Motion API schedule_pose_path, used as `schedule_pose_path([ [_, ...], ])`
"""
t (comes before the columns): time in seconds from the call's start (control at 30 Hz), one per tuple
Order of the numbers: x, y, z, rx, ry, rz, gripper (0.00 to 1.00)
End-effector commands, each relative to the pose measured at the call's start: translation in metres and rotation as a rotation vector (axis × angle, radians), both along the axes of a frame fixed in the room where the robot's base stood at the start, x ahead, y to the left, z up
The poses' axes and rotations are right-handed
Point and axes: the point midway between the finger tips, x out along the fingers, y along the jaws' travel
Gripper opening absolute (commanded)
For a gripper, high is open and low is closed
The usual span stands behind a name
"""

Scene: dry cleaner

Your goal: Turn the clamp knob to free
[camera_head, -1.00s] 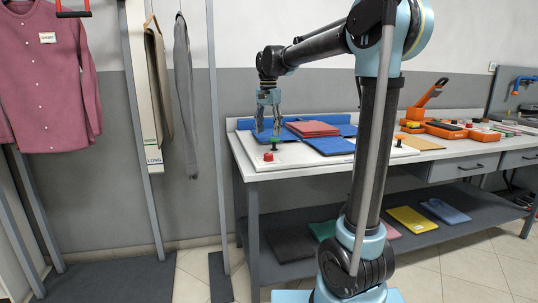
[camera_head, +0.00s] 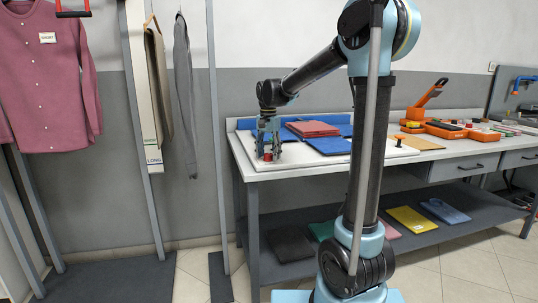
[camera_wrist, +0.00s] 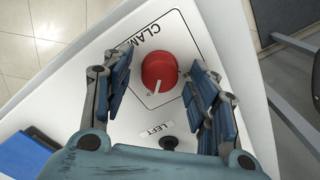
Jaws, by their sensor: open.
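The clamp knob (camera_wrist: 158,72) is a round red knob with a white pointer line, on a white panel (camera_wrist: 65,95) beside the printed word CLAMP. In the wrist view it sits between the open fingers of my gripper (camera_wrist: 160,90), with a gap on both sides. In the head view the knob (camera_head: 267,157) shows low between the fingertips of my gripper (camera_head: 268,153), at the table's front left corner. I cannot tell from here whether the fingers are level with the knob.
A black knob or button (camera_wrist: 169,143) sits by the LEFT label. Blue cloths and a red folded cloth (camera_head: 312,129) lie on the worktable (camera_head: 300,165) behind the gripper. Orange equipment (camera_head: 445,129) stands farther right. Hanging garments (camera_head: 185,90) are left of the table.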

Motion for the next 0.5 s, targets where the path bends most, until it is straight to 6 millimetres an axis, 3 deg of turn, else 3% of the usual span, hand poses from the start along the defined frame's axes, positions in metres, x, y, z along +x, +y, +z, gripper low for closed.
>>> schedule_pose_path([
  [0.07, 0.0, 0.0, 0.0001, 0.0, 0.0, 0.0, 0.51],
  [0.2, 0.0, 0.0001, 0.0002, 0.0, 0.0, 0.0, 0.19],
  [0.27, 0.0001, 0.0002, 0.0002, 0.0, 0.0, 0.0, 0.09],
  [0.5, 0.0005, -0.0013, 0.0003, 0.0, 0.0, 0.006, 0.09],
])
